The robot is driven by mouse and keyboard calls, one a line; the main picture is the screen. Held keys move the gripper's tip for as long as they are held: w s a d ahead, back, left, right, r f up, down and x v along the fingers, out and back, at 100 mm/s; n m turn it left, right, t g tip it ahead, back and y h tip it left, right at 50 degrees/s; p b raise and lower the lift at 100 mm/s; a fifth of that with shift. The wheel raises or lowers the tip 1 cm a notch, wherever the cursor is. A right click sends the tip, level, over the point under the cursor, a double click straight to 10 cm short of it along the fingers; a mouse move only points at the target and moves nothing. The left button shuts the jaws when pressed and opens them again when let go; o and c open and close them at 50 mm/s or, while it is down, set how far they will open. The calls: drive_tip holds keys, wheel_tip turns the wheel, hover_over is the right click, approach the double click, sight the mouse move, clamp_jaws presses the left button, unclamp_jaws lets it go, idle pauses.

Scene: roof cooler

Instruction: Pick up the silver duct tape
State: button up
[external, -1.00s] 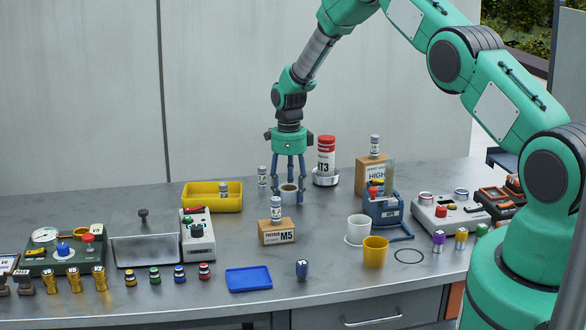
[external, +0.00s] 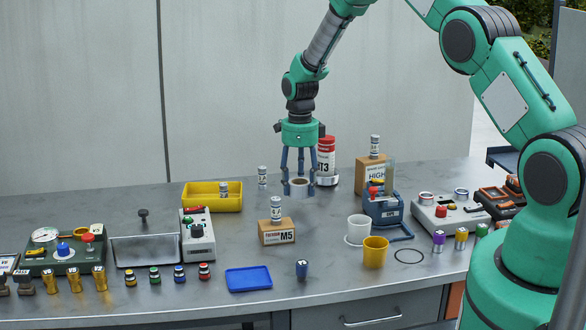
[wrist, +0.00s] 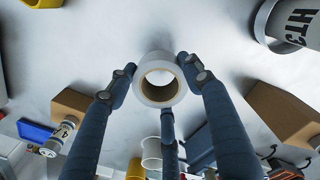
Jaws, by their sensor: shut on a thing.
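The silver duct tape (external: 299,191) is a short silver-grey roll with a brown inner core. My gripper (external: 299,184) is shut on it, with its blue fingers around the roll's outside. The roll looks raised a little above the grey table, behind the M5 box. In the wrist view the roll (wrist: 160,93) sits between the fingertips with its round opening facing the camera. Two fingers touch its sides; a third finger shows below it.
A red-capped HT3 can (external: 326,158) stands close behind on the right. The M5 box (external: 277,238) with a small can on top is in front. A yellow bin (external: 212,205) is left. A white cup (external: 358,227) and yellow cup (external: 375,252) stand front right.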

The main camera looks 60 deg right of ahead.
drive_tip(key=s+a, duration=0.1)
drive_tip(key=s, duration=0.2)
drive_tip(key=s+a, duration=0.2)
drive_tip(key=s, duration=0.1)
drive_tip(key=s+a+r, duration=0.1)
drive_tip(key=s, duration=0.2)
drive_tip(key=shift+s+a, duration=0.15)
idle(0.5)
